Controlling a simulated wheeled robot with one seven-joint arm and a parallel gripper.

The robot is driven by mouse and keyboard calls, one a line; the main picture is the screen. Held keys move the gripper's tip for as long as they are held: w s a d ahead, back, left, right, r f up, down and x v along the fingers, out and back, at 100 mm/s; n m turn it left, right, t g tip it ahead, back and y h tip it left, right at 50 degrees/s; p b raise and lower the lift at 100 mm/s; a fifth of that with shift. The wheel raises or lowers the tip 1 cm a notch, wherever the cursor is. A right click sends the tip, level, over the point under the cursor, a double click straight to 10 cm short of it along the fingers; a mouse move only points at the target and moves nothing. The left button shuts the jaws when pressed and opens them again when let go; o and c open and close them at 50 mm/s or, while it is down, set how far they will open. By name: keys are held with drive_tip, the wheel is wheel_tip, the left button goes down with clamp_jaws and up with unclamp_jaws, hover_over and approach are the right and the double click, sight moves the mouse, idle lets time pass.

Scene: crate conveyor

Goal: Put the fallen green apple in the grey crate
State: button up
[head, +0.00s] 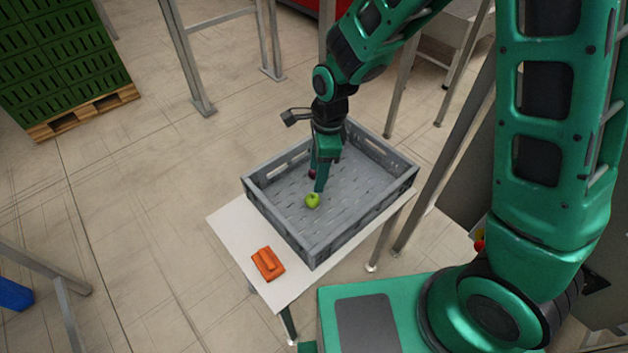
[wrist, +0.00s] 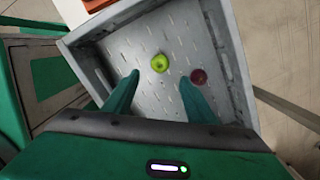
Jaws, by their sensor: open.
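The green apple (head: 312,200) lies on the floor of the grey crate (head: 285,233). In the wrist view the green apple (wrist: 159,63) shows inside the grey crate (wrist: 226,50), beyond the fingertips and between their lines. My gripper (head: 321,185) points down into the crate from above. In the wrist view my gripper (wrist: 160,82) has its two fingers spread apart with nothing between them. I see no finger touching the green apple.
A dark red apple (wrist: 198,76) lies in the crate near the right finger; it is partly hidden in the head view (head: 312,174). The crate stands on a white table (head: 232,222) with a folded orange cloth (head: 268,263). Green crates (head: 60,60) stand on a pallet at back left.

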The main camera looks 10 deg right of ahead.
drive_tip(key=shift+d+r, duration=0.1)
drive_tip(key=shift+r, duration=0.7)
drive_tip(key=s+d+r+n, duration=0.1)
drive_tip(key=d+r+n, duration=0.1)
drive_tip(key=d+r, duration=0.35)
drive_tip(key=s+d+r+n+h, duration=0.1)
drive_tip(key=s+d+r+n, duration=0.1)
drive_tip(key=d, duration=0.7)
drive_tip(key=s+d+r+n, duration=0.1)
drive_tip(key=d+r, duration=0.2)
drive_tip(key=d, duration=0.4)
drive_tip(key=s+d+r+n, duration=0.2)
drive_tip(key=s+d+n, duration=0.1)
drive_tip(key=s+d, duration=0.3)
drive_tip(key=s+d+r+n, duration=0.3)
drive_tip(key=s+d, duration=0.2)
drive_tip(key=s, duration=0.6)
drive_tip(key=shift+d+r+n, duration=0.3)
drive_tip(key=shift+d+r, duration=0.05)
drive_tip(key=shift+d, duration=0.05)
